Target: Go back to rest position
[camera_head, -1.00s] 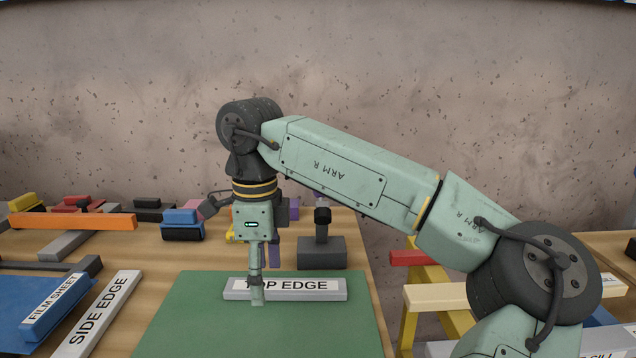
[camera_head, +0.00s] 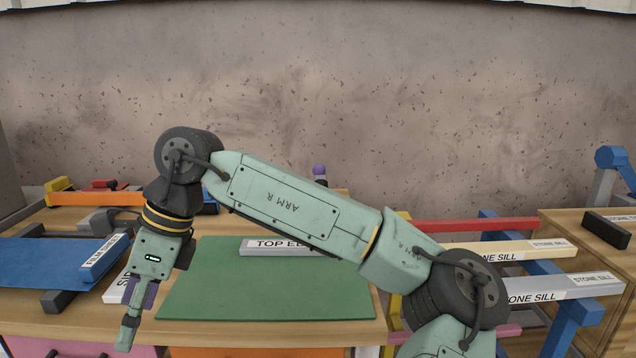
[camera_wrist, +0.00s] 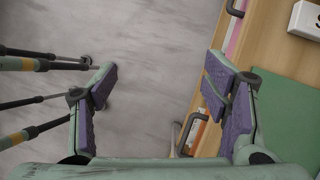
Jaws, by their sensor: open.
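My gripper (camera_head: 137,315) hangs at the front left of the wooden bench in the head view, tilted down and left of the green mat (camera_head: 265,290). In the wrist view the two purple-padded fingers of my gripper (camera_wrist: 160,95) are spread wide with nothing between them. Grey floor shows between the fingers, and the bench front is at the right. The grey bar marked TOP EDGE (camera_head: 268,248) lies at the back of the green mat, its right part hidden behind my arm.
A blue sheet (camera_head: 40,262) and a blue block marked FILM SHEET (camera_head: 103,257) lie at the left. The SIDE EDGE bar (camera_head: 117,291) is partly hidden by my gripper. Stone sill bars (camera_head: 530,290) rest on trestles at the right. Drawer handles (camera_wrist: 190,130) project from the bench front.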

